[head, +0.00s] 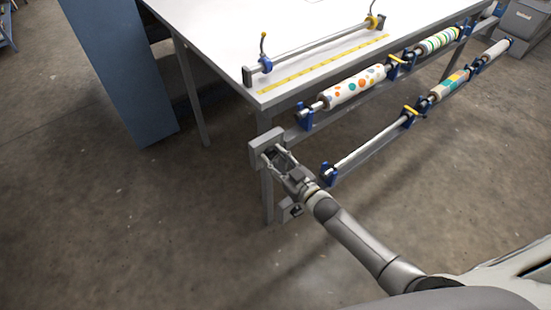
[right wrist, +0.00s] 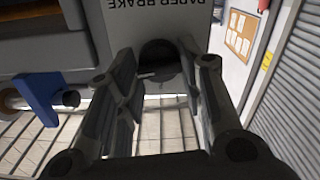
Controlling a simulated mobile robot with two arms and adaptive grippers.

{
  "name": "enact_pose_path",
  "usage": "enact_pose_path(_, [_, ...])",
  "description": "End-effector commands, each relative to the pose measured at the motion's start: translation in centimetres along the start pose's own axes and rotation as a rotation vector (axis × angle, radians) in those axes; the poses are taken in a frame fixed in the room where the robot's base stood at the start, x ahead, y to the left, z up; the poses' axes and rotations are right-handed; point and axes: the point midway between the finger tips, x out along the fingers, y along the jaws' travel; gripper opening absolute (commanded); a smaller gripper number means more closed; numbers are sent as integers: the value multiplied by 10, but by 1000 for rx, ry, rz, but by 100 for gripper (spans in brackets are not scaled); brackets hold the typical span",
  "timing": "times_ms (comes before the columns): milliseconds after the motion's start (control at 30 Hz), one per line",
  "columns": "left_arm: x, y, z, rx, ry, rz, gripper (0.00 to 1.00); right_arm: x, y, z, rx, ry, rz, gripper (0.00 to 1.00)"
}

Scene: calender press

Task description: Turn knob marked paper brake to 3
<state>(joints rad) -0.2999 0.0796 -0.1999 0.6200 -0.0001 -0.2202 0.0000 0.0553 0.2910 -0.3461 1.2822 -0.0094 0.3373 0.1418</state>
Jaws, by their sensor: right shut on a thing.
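The paper brake knob (right wrist: 163,56) is dark and round, with a pale mark near its lower left edge in the right wrist view. It sits on a grey panel (right wrist: 190,22) whose "PAPER BRAKE" lettering appears upside down. No scale numbers can be read. In the head view the grey panel (head: 262,137) is at the table's near corner, and the knob is hidden there by my gripper. My right gripper (head: 276,158) is at the panel, shut on the knob, with one finger on each side of it. My left gripper is in neither view.
A white-topped table (head: 225,45) stands behind the panel. Patterned paper rolls (head: 355,86) and a bare bar (head: 372,140) hang in blue brackets along its side, right of my gripper. A blue upright panel (head: 118,70) stands at left. The floor in front is clear.

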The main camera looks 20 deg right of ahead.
Motion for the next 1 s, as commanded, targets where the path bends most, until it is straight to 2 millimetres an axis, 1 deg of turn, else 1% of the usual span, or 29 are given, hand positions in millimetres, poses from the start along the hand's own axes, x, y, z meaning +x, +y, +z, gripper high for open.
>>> enact_pose_path(33, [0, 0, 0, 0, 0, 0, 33, -1, -1, 3, 3, -6, -1, 40])
enact_pose_path(167, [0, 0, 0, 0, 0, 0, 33, -1, -1, 2, 2, -4, 0, 56])
enact_pose_path(200, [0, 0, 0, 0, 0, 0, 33, -1, -1, 2, 1, -4, 0, 57])
enact_pose_path(467, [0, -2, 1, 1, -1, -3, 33, 0, 0, 1, 0, -1, 0, 57])
enact_pose_path(567, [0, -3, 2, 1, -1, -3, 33, -4, 0, 1, 0, -2, 0, 57])
enact_pose_path(667, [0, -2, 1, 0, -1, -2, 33, -14, -1, 1, 0, -3, -1, 57])
enact_pose_path(767, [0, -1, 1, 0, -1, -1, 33, -30, 0, 2, 0, -5, -1, 57])
enact_pose_path(1000, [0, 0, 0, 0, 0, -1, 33, -76, 0, 1, 1, -4, -1, 57])
